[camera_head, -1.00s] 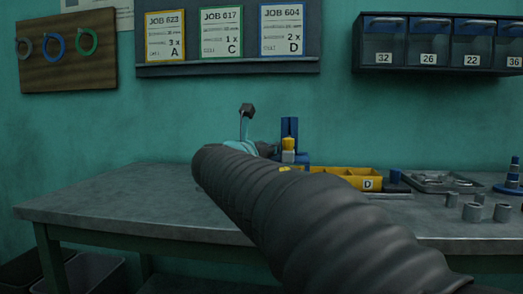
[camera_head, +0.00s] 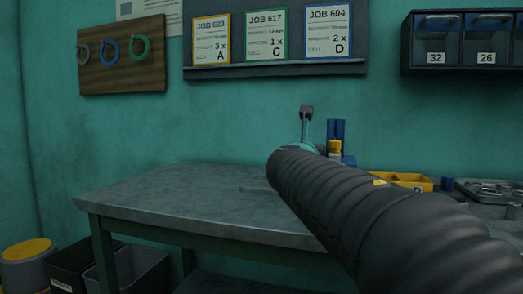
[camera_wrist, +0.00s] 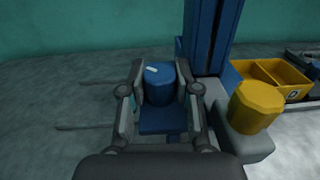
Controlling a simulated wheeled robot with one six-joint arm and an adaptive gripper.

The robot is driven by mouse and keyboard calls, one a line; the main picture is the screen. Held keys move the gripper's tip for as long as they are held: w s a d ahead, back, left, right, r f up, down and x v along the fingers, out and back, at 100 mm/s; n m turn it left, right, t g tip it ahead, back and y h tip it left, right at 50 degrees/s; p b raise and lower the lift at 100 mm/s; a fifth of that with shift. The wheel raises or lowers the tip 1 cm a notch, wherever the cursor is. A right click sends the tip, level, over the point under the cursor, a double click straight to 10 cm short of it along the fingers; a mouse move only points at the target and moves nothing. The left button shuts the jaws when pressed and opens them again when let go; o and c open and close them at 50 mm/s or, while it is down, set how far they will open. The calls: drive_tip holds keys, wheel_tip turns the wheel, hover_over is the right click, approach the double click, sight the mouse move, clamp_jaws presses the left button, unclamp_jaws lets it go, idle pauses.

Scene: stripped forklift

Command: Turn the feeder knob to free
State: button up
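In the wrist view a blue round knob (camera_wrist: 159,87) with a white mark on its top stands between the two fingers of my gripper (camera_wrist: 160,100). One finger pad is on each side, very close to the knob; I cannot tell if both touch it. The white mark lies toward the knob's upper left. The knob sits on the blue body of the stripped forklift, beside its tall blue mast (camera_wrist: 207,38). A yellow knob (camera_wrist: 256,106) on a grey block stands to the right, outside the fingers. In the head view the mast (camera_head: 337,133) shows, but my arm hides the blue knob.
Two thin forks (camera_wrist: 98,82) extend left over the grey bench. A yellow divided tray (camera_wrist: 268,78) marked D stands right of the mast. The bench's left part (camera_head: 170,195) is clear. Bins (camera_head: 130,268) stand on the floor at left. Job cards (camera_head: 266,36) hang on the wall.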

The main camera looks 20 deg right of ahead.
drive_tip(key=o, duration=0.5)
drive_tip(key=shift+w, duration=0.1)
drive_tip(key=shift+c, duration=0.2)
drive_tip(key=shift+m+g+h, duration=0.3)
drive_tip(key=shift+h, duration=0.1)
